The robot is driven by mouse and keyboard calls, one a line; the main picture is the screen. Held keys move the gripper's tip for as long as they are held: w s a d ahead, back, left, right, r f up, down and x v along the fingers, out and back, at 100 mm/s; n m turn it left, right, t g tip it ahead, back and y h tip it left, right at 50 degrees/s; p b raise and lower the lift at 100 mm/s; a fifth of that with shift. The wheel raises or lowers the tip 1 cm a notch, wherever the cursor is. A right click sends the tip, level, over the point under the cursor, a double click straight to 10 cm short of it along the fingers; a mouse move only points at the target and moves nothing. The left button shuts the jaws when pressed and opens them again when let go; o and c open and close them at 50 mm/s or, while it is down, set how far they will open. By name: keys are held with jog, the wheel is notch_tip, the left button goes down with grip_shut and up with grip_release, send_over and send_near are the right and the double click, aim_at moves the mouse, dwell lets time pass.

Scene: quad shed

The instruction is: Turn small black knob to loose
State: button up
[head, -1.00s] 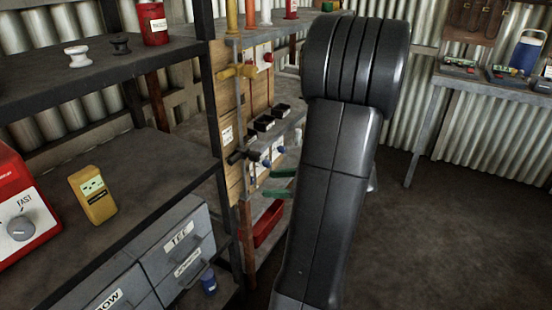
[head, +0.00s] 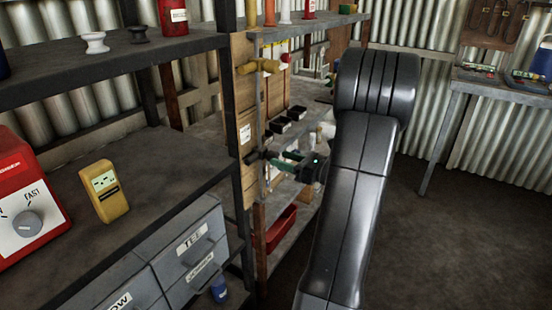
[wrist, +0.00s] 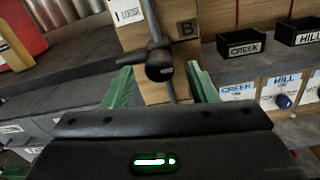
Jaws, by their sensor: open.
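The small black knob (wrist: 159,66) is on the vertical grey rod by a wooden board, with a black lever part above it in the wrist view. It also shows in the head view (head: 253,156). A paper label reading LOOSE (wrist: 129,14) is on the board up and left of it. My gripper (wrist: 160,76) is open, with one green finger to each side of the knob and the knob between them in the picture. I cannot tell whether the fingers touch it. In the head view my gripper (head: 274,160) is just right of the knob.
Small black bins (wrist: 241,43) and a panel with a blue knob (wrist: 284,101) are to the right. A dark steel shelf (head: 150,190) with a yellow meter (head: 104,191) stands left. The floor at right is clear.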

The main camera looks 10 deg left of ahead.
aim_at(278, 158)
jog(key=shift+x, duration=1.7)
jog(key=c, duration=1)
